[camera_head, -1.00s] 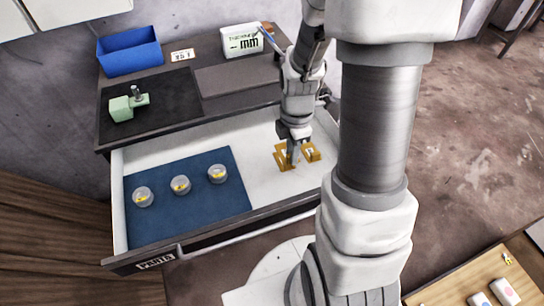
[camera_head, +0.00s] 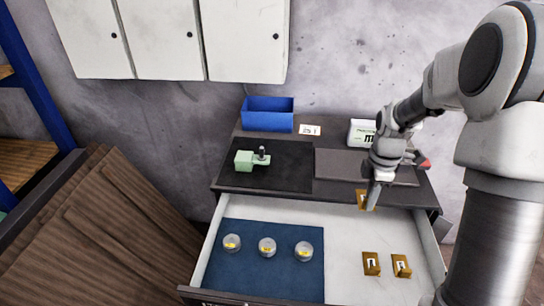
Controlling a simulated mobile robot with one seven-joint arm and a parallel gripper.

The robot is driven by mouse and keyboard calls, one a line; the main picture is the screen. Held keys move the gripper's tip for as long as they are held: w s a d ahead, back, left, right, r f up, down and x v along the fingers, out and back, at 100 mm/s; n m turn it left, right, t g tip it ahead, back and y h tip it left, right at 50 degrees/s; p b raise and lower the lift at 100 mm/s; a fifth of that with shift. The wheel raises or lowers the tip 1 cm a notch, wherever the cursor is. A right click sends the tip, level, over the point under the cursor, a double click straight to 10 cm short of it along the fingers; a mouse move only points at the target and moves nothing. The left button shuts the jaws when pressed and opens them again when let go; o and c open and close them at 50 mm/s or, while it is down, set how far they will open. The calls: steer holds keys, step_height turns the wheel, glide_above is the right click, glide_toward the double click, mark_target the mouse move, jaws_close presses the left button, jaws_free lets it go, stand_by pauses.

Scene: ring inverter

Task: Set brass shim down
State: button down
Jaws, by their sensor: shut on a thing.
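My gripper (camera_head: 369,204) is shut on a brass shim (camera_head: 361,198), a small golden piece with a pale mark. Part of the shim is hidden behind the fingers. In the picture, gripper and shim overlap the back of the open drawer, just below the front edge of the cabinet top; their exact height is hard to tell. Two similar brass pieces, a left one (camera_head: 371,264) and a right one (camera_head: 401,266), lie on the drawer's white floor, apart from my gripper.
The open drawer (camera_head: 345,231) also has a blue mat (camera_head: 264,276) with three round clear-topped pots. On the cabinet top are a black mat (camera_head: 293,176) with a green device (camera_head: 246,161), a bare dark grey pad (camera_head: 340,164), a blue bin (camera_head: 268,121) and a white box (camera_head: 361,132).

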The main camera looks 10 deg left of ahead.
steer(key=w+a+r+p, duration=0.3)
steer(key=w+a+r, duration=0.3)
steer(key=w+a, duration=0.3)
steer(key=w+a+f, duration=0.1)
steer(key=a+f, duration=0.1)
steer(key=a, duration=0.1)
steer(key=w+a+f+p, duration=0.1)
steer(key=a+f, duration=0.1)
steer(key=a, duration=0.2)
steer(key=w+a+f+p, duration=0.1)
steer(key=a+f, duration=0.2)
steer(key=a, duration=0.1)
steer(key=shift+w+a+f, duration=0.1)
steer(key=shift+w+a, duration=0.1)
steer(key=shift+w, duration=0.05)
steer(key=shift+f+p, duration=0.3)
steer(key=shift+f, duration=1.85)
steer(key=c, duration=0.8)
jaws_free()
steer(key=shift+c, duration=0.2)
